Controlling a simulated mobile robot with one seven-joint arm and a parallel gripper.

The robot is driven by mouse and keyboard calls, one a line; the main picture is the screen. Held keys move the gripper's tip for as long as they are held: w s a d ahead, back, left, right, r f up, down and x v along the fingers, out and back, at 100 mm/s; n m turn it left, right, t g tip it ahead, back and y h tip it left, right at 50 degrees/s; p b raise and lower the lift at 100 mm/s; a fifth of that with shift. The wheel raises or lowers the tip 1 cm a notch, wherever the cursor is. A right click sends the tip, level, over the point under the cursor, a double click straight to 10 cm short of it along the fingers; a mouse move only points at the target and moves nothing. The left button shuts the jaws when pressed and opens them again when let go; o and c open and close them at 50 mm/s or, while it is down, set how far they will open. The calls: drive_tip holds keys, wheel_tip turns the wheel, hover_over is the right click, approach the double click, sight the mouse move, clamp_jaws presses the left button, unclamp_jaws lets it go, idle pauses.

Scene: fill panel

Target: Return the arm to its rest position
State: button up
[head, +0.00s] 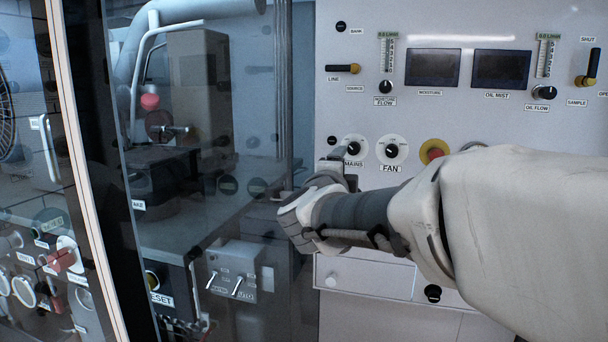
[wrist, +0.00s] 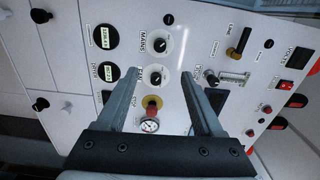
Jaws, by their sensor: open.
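My arm (head: 500,215) reaches in from the right in the head view, stretched in front of the white panel (head: 460,110). My gripper (head: 343,163) is near the MAINS knob (head: 353,148), seen partly from behind. In the wrist view my gripper (wrist: 161,70) shows two grey fingers spread apart with nothing between them but the panel behind. I cannot tell how far the fingertips are from the panel.
A yellow-ringed red button (head: 433,151) sits beside the FAN knob (head: 391,151). A glass enclosure (head: 220,130) with machinery stands at the left, close to my gripper. A white drawer (head: 365,275) lies below my arm. A gauge (wrist: 150,125) shows between the fingers' bases.

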drive_tip(key=s+a+f+n+g+y, duration=0.1)
drive_tip(key=s+f+n+g+y, duration=0.1)
drive_tip(key=s+f+n+y, duration=0.35)
drive_tip(key=s+a+f+n+g+y, duration=0.2)
drive_tip(key=s+n+y, duration=0.1)
drive_tip(key=s+n, duration=0.55)
drive_tip(key=s+d+f+n+g+h, duration=0.1)
drive_tip(key=s+d+f+n+g, duration=0.2)
drive_tip(key=s+f, duration=0.3)
drive_tip(key=s+d+f+n+g+h, duration=0.2)
drive_tip(key=s+d+f+n+g, duration=0.2)
drive_tip(key=s, duration=0.6)
wheel_tip(320, 180, down, 2)
drive_tip(key=shift+s+d+g, duration=0.15)
drive_tip(key=shift+d+g, duration=0.15)
drive_tip(key=shift+d, duration=0.45)
